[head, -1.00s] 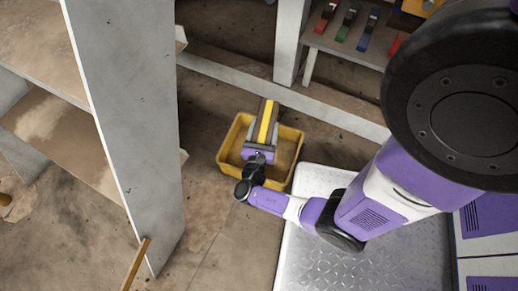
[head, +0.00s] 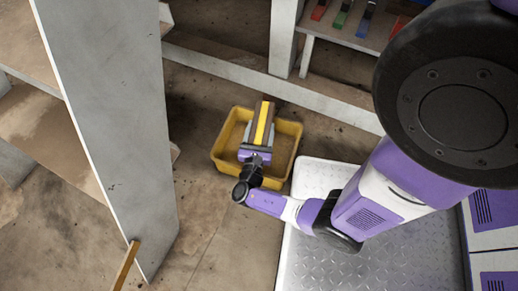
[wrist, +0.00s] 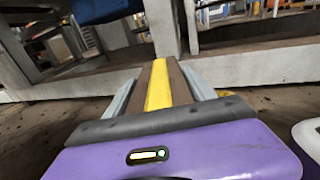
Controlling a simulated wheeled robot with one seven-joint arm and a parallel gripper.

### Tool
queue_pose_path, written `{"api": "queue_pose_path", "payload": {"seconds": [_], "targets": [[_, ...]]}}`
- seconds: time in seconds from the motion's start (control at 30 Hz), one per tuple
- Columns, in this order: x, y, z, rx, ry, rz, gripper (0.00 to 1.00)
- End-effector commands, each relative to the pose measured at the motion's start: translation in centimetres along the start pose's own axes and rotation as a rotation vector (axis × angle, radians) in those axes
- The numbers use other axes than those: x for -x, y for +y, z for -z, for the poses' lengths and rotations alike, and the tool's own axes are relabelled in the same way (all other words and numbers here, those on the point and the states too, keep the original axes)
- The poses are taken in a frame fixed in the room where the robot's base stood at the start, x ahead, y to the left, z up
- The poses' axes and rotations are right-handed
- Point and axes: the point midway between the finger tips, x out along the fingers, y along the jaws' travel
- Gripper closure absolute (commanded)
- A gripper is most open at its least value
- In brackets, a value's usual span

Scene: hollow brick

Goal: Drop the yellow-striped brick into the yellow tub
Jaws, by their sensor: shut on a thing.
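The yellow-striped brick (head: 264,122) is brown with a yellow stripe along its top. My gripper (head: 259,132) is shut on it, with a finger on each side. In the head view the brick and gripper appear over the yellow tub (head: 287,125), which stands on the floor. I cannot tell how high the brick is above the tub. In the wrist view the brick (wrist: 158,85) points straight ahead between the two grey fingers. The tub is almost wholly hidden there by my gripper.
A grey upright panel (head: 110,130) with shelves stands to the left. A low grey beam (head: 260,77) runs behind the tub. A shelf (head: 355,32) with several coloured pieces is at the back right. A wooden stick (head: 126,266) is at the lower left.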

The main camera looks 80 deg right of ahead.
Motion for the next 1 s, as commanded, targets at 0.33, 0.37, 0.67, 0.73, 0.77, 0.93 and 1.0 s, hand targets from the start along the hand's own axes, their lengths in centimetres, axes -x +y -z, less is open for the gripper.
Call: {"api": "queue_pose_path", "payload": {"seconds": [0.33, 0.37, 0.67, 0.73, 0.77, 0.93, 1.0], "targets": [[0.0, 0.1, -0.2, -0.001, -0.003, 0.0, 0.11], [0.0, 0.1, -0.2, -0.001, -0.003, 0.0, 0.11], [1.0, 0.1, -0.1, 0.001, 0.002, -0.004, 0.11], [1.9, 0.1, -0.1, 0.001, 0.002, -0.005, 0.11], [2.5, 0.1, -0.1, 0.002, 0.002, -0.005, 0.11], [5.3, 0.1, -0.2, 0.0, 0.0, -0.005, 0.11], [6.2, 0.1, -0.1, 0.0, -0.001, -0.004, 0.11]]}}
